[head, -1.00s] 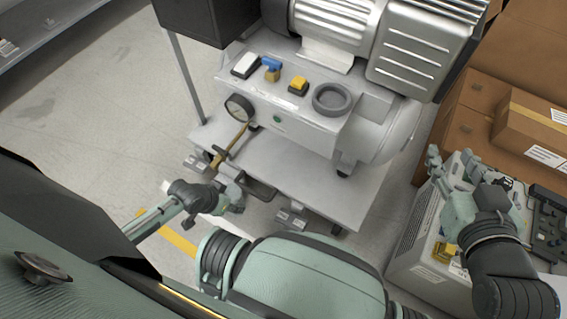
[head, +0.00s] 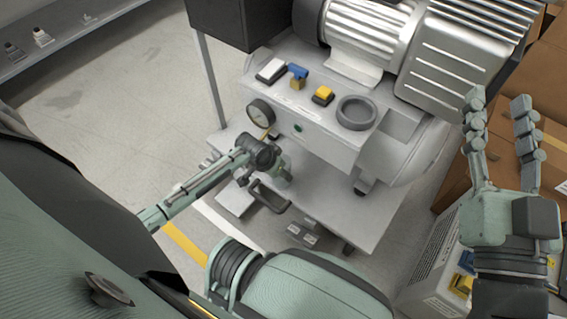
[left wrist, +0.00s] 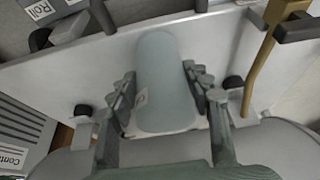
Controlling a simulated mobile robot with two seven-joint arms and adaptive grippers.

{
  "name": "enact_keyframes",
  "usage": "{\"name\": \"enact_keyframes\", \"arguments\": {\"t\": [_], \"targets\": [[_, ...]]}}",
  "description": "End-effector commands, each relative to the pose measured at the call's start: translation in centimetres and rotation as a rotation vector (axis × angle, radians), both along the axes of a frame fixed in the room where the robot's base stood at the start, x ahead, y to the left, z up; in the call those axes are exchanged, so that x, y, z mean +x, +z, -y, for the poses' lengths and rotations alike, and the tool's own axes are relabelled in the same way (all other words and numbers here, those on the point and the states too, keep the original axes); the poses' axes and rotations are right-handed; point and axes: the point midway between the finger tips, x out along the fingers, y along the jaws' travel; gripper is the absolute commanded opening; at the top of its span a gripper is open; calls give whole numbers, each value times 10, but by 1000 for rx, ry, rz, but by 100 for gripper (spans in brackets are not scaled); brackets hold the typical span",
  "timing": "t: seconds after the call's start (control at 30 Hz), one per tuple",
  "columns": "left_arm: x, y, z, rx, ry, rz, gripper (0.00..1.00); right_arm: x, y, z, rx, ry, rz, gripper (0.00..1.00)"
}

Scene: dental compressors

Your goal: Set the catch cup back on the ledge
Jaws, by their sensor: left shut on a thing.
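The catch cup (left wrist: 162,85), a pale blue-grey rounded cylinder, is between the fingers of my left gripper (left wrist: 165,88) in the left wrist view. The gripper is shut on it. A flat pale metal plate lies behind the cup in that view. In the head view my left gripper (head: 282,174) is over the low platform (head: 340,205) at the compressor's front; the hand hides the cup there. I cannot tell which surface is the ledge, or whether the cup touches the plate. My right gripper (head: 498,102) is open and empty, raised at the right.
The compressor (head: 300,125) has a gauge (head: 260,112), switches and a dark ring (head: 356,112). A brass pipe (left wrist: 262,70) stands right of the cup. A dark loop-shaped part (head: 270,196) is beside the left hand. Cardboard boxes (head: 500,60) fill the right.

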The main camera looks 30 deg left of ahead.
Motion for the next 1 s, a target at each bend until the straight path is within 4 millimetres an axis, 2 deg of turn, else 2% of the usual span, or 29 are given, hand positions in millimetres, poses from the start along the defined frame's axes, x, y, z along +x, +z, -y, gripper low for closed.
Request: {"name": "enact_keyframes", "arguments": {"t": [0.03, 0.13, 0.3, 0.6, 0.63, 0.7, 0.8, 1.0], "targets": [[12, -1, 2, -1, 1, 5, 21, -2, 5, -1, 17, 3, 35, 40], [27, -1, 4, -2, 1, 5, 21, -8, 18, -2, 51, 10, 101, 40], [24, -7, 4, 0, 0, 1, 21, -10, 29, 1, 70, 5, 164, 40], [24, -9, 4, 0, 0, 1, 21, -10, 29, 1, 71, 5, 166, 40], [24, -9, 4, 0, 0, 1, 50, -10, 30, 1, 71, 5, 167, 40], [24, -9, 4, 0, 0, 1, 59, -10, 30, 1, 71, 5, 167, 40], [24, -9, 4, 0, 0, 1, 70, -10, 30, 1, 71, 5, 167, 40], [24, -9, 4, 0, 0, 1, 70, -10, 30, 1, 71, 5, 167, 40]]}}
